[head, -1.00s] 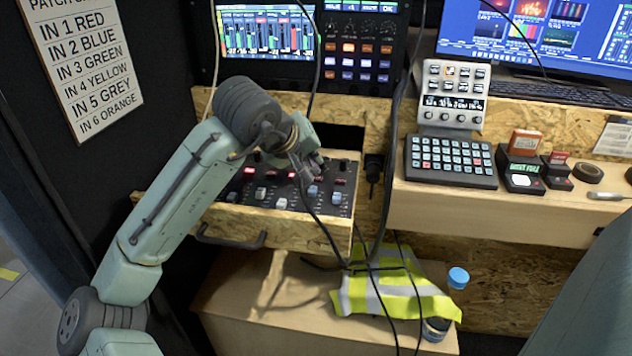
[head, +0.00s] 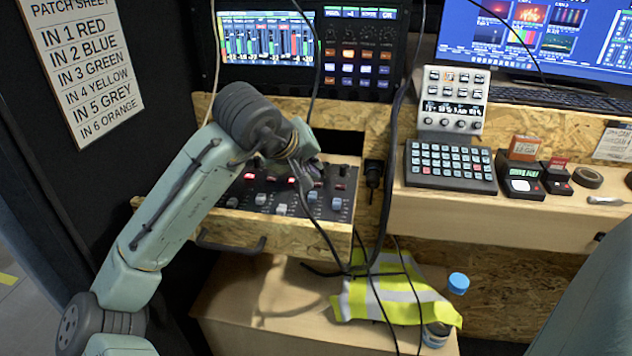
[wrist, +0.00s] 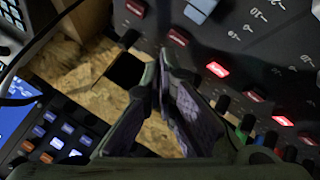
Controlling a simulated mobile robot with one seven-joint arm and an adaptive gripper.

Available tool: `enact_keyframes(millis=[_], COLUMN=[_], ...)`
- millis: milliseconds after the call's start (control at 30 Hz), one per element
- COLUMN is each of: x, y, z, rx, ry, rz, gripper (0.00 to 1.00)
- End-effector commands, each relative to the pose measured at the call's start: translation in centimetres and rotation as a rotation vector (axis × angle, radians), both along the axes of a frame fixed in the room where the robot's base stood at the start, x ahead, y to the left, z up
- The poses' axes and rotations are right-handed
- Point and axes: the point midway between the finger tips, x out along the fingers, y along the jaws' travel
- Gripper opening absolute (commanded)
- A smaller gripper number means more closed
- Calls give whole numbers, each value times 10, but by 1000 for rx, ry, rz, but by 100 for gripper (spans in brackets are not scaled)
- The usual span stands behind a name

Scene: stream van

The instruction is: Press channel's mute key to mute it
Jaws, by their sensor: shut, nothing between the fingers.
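The mixer panel (head: 275,202) sits in a wooden drawer, with a row of red mute keys above its faders. In the head view two keys glow, one at the left (head: 249,176) and one near my gripper (head: 306,178). In the wrist view a bright lit key (wrist: 217,69) lies just right of my fingertips (wrist: 161,72), and another lit key (wrist: 283,120) is further right. Between them is a dim key (wrist: 253,96); two more dim keys, the nearer (wrist: 178,37) and the farther (wrist: 135,7), lie toward the top. My gripper is shut and empty over the panel; contact cannot be told.
A black cable hangs past my gripper and the drawer front (head: 190,229). A button unit (head: 355,50) stands behind. A keypad (head: 450,166) and small devices lie on the right shelf. A yellow vest (head: 395,295) and bottle are below.

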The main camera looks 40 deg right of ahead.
Motion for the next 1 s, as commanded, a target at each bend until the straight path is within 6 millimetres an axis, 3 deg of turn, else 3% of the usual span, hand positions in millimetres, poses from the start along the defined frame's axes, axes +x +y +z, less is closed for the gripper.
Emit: enact_keyframes(millis=[1000], x=[0], y=[0], z=[-10], rx=[0], ry=[0], rz=[0], gripper=[0])
